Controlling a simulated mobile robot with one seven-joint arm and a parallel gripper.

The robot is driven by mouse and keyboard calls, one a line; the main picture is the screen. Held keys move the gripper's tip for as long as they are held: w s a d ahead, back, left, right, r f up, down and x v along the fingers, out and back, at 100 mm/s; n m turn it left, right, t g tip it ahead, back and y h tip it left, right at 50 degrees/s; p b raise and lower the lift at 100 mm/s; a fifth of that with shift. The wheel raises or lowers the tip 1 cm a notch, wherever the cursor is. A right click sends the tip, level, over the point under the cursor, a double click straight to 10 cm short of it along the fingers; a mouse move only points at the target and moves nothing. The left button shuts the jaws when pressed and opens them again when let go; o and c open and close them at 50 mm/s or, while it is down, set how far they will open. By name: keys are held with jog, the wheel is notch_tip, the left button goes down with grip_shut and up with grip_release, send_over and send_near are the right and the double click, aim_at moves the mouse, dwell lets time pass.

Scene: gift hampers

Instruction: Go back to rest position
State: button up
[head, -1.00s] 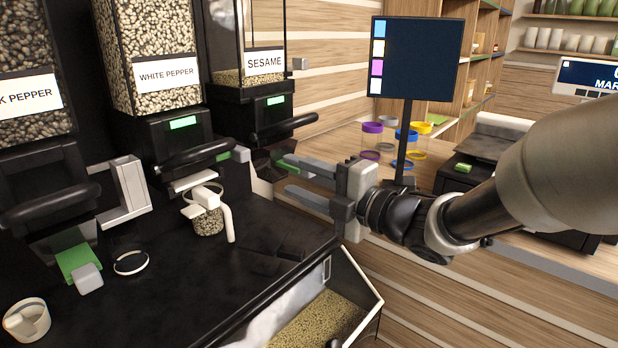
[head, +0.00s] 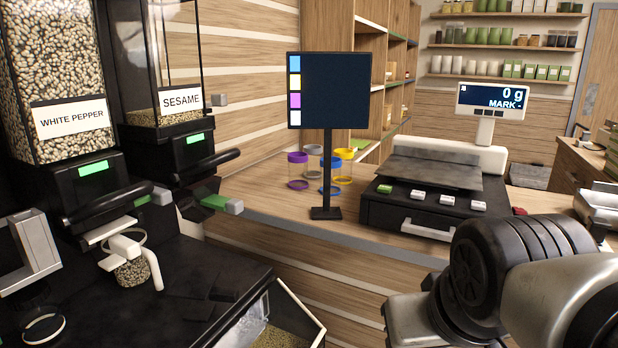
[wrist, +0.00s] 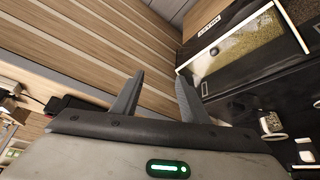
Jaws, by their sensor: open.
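My gripper (wrist: 154,100) shows in the wrist view with its two fingers apart and nothing between them. In the head view my arm enters at the lower right, and the gripper's fingers are out of that picture. A white-handled cup filled with speckled pepper (head: 132,272) stands under the white pepper dispenser (head: 88,165), apart from my arm. The sesame dispenser (head: 180,130) stands to its right.
A dark screen (head: 328,90) on a stand and several jars with coloured lids (head: 298,170) are on the wooden counter. A scale (head: 430,190) reads 0 g on its display (head: 493,97). An open bin of grain (head: 275,335) is below the dispensers.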

notch_tip(320, 180, up, 21)
jog(key=s+p, duration=0.1)
jog(key=p, duration=2)
jog(key=shift+s+a+m+g, duration=0.25)
jog(key=shift+s+m+g, duration=0.05)
